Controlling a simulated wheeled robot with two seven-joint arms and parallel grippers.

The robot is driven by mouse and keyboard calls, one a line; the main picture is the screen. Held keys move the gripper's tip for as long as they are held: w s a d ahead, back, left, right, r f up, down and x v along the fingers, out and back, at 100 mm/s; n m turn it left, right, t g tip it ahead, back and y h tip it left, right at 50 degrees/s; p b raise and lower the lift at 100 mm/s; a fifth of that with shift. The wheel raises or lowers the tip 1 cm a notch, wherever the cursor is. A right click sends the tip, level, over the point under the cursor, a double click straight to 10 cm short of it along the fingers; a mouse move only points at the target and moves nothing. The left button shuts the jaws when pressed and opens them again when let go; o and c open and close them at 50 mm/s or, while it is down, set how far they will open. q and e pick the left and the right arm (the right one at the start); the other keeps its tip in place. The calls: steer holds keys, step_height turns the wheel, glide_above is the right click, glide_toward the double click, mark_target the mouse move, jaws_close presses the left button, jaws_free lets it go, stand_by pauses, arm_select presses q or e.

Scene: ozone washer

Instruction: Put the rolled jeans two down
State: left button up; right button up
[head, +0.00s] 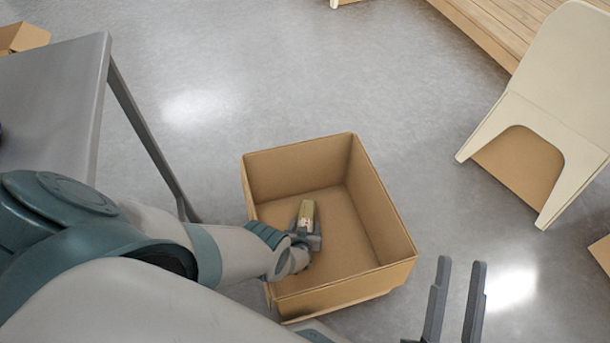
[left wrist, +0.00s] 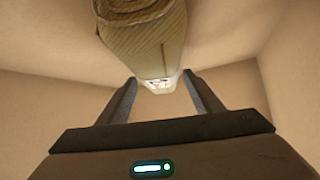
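The rolled jeans (head: 308,213) are a khaki roll with a pale label at one end. They are inside the open cardboard box (head: 386,207). My left gripper (head: 312,240) reaches down into this box at the roll. In the left wrist view, the roll (left wrist: 147,42) runs from the top edge down to the tips of my left gripper (left wrist: 160,78). The labelled end lies between the fingertips, with what look like narrow gaps on both sides. Whether the roll rests on the floor of the box is hard to tell. My right gripper (head: 456,300) is open and empty, right of the box.
A grey table (head: 50,95) stands at the left, its leg close to the box. A cream chair-like piece (head: 560,90) stands at the right near a wooden slatted platform (head: 495,30). Another carton (head: 22,38) is at the far left. The grey floor behind the box is clear.

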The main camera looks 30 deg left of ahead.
mark_target(306, 220)
steer(key=shift+w+f, duration=0.1)
stand_by(0.3)
